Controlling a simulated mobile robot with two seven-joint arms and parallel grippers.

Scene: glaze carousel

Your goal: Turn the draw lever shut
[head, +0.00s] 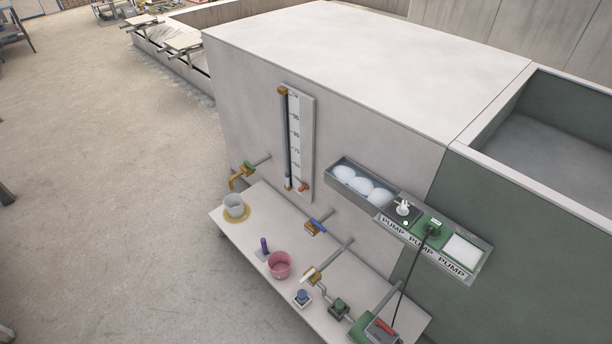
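No lever carries a readable name, so I cannot tell for sure which is the draw lever. A brass tap (237,181) with a small green lever (249,167) sticks out of the wall at the left, its spout above a pale cup (234,204). A blue lever (319,223) sits on a brass valve on the wall. A white lever (308,274) sits on another brass valve on a pipe. A red lever (384,326) lies on a grey box at the bottom. Neither of my grippers is in view.
A pale shelf (322,300) runs along the wall, holding a pink bucket (279,264) and a purple-handled item (264,246). A sight gauge (294,140) hangs above. A pump panel (400,209) with a black cable is at right.

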